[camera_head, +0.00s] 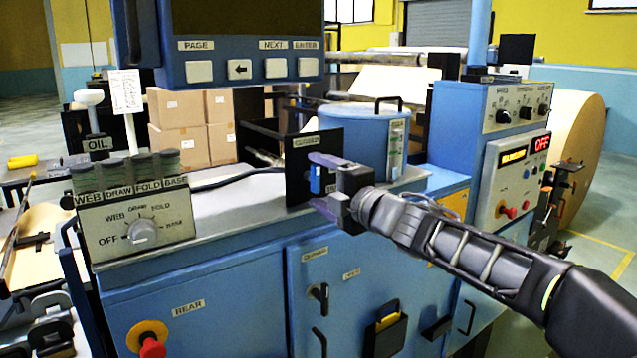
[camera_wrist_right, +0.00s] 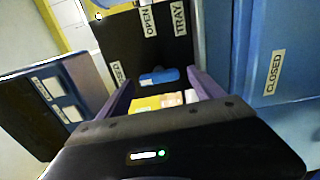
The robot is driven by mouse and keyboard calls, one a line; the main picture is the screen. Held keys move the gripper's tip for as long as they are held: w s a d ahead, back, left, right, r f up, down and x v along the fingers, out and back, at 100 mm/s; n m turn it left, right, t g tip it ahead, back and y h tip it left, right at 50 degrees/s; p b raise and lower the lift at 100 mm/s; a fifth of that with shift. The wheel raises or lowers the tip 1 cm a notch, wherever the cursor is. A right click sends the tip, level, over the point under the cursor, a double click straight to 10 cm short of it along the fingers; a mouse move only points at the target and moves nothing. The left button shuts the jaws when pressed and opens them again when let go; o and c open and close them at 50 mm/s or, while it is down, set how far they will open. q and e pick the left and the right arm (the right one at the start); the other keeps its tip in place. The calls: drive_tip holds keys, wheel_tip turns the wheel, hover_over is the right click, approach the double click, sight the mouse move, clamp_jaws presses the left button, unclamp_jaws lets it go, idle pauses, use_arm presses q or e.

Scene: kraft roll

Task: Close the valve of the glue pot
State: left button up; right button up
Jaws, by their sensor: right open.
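The glue pot (camera_head: 362,128) is a blue drum with a dark lid handle, on top of the blue machine. In front of it stands a black plate (camera_head: 327,143) bearing a small blue valve handle (camera_head: 316,179), upright in the head view. In the wrist view the handle (camera_wrist_right: 158,77) lies across the plate (camera_wrist_right: 160,45), which has labels reading OPEN, TRAY and one partly legible. My right gripper (camera_head: 314,181) is open, its purple fingers on either side of the handle in the picture. Contact cannot be told. My left gripper is out of view.
A hanging panel (camera_head: 245,45) with PAGE and NEXT buttons is at upper left. A selector box (camera_head: 140,225) with several capped tubes stands on the machine's left. A control cabinet (camera_head: 505,150) rises at right. Cardboard boxes (camera_head: 190,128) are behind.

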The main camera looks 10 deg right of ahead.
drive_tip(key=v, duration=0.7)
